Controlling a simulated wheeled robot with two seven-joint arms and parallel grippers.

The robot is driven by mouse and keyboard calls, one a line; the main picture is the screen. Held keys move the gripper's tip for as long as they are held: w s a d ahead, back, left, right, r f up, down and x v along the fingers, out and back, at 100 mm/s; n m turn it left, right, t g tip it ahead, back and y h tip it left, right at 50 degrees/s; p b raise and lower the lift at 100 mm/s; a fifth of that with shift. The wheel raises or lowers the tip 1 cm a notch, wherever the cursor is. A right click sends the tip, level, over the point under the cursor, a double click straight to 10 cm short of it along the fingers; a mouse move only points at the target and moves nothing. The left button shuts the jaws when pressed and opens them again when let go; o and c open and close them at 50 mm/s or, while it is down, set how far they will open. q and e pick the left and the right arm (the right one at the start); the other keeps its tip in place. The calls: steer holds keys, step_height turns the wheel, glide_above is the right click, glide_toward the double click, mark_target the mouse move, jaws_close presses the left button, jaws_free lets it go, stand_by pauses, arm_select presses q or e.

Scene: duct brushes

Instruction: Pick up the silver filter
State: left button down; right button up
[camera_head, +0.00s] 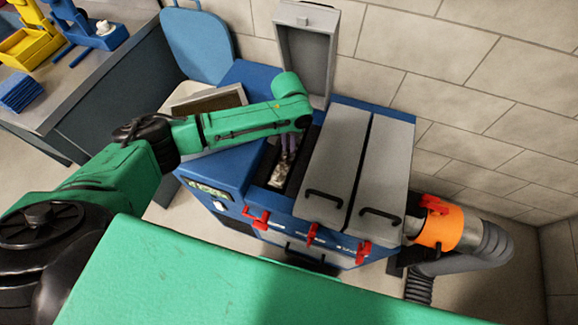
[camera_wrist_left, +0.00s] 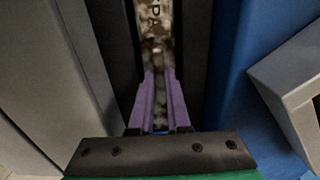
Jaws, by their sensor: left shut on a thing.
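The silver filter (camera_head: 280,173) is a mottled, brown-stained strip in the open left slot of the blue machine (camera_head: 230,160). In the left wrist view its speckled face (camera_wrist_left: 155,35) with dark lettering runs up between the dark slot walls. My left gripper (camera_head: 288,152) reaches down into the slot from above. Its purple fingers (camera_wrist_left: 159,98) are shut on the filter. The filter's lower part is hidden inside the slot. My right gripper is not in view.
The slot's grey lid (camera_head: 305,50) stands open behind my arm. Two closed grey lids (camera_head: 335,165) with black handles lie to the right. Red latches (camera_head: 312,234) line the front. An orange hose collar (camera_head: 438,228) is at right. A pale bin (camera_head: 190,90) stands behind my arm.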

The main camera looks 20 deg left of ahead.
arm_select(q)
steer(key=shift+r, duration=0.1)
stand_by(0.8)
step_height(320, 180, up, 50)
steer(key=p, duration=1.9)
